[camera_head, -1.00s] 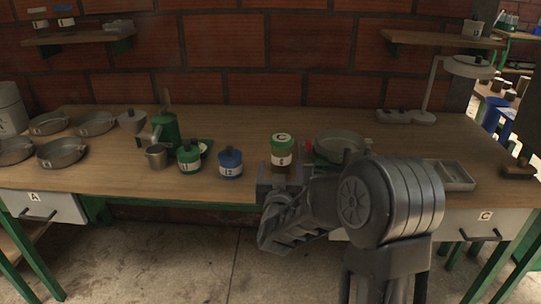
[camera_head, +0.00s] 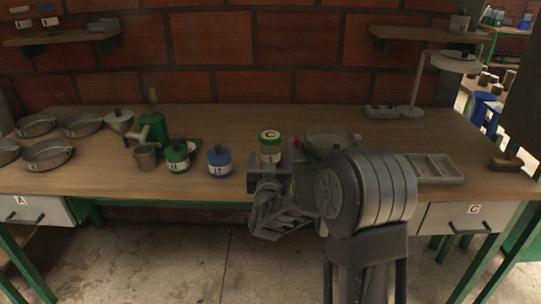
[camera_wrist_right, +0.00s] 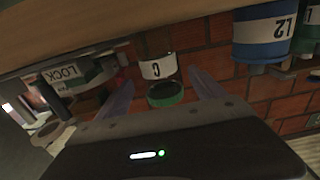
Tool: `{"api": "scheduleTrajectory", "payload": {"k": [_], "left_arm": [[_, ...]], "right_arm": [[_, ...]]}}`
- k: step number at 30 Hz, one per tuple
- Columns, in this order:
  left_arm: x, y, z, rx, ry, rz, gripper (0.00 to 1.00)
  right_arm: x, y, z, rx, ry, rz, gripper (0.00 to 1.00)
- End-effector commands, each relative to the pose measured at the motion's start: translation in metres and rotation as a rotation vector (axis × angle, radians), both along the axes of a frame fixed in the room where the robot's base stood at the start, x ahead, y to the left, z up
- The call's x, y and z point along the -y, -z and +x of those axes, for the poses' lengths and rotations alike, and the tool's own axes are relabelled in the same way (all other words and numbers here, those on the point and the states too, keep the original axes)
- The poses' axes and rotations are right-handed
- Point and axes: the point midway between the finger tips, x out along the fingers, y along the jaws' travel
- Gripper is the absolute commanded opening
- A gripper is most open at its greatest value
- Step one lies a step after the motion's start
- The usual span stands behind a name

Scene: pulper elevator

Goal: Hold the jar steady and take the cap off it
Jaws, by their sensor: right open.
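The jar (camera_head: 271,158) stands upright on the workbench, with a pale label band and a green cap (camera_head: 270,136) with a white top. In the right wrist view, which is upside down, the jar's white label (camera_wrist_right: 158,68) reads C and the green cap (camera_wrist_right: 165,95) shows between the two fingers. My right gripper (camera_wrist_right: 163,92) is open, one finger on each side of the cap, with gaps visible. In the head view its body is in front of the jar and hides the jar's lower part. My left gripper is not in view.
A lamp (camera_head: 413,105) is at the back right. The back middle of the bench is clear.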

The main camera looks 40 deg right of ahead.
Motion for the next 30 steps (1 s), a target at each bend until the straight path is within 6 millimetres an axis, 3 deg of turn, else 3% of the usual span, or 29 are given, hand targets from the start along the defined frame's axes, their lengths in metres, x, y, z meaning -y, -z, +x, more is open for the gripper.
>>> {"api": "scheduleTrajectory", "payload": {"k": [13, 30], "left_arm": [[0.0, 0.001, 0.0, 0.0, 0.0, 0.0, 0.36], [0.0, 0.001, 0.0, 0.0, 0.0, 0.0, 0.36]], "right_arm": [[0.03, 0.0, 0.038, 0.0, 0.0, -0.001, 0.78], [0.032, 0.0, 0.041, 0.001, -0.001, 0.001, 0.78]]}}
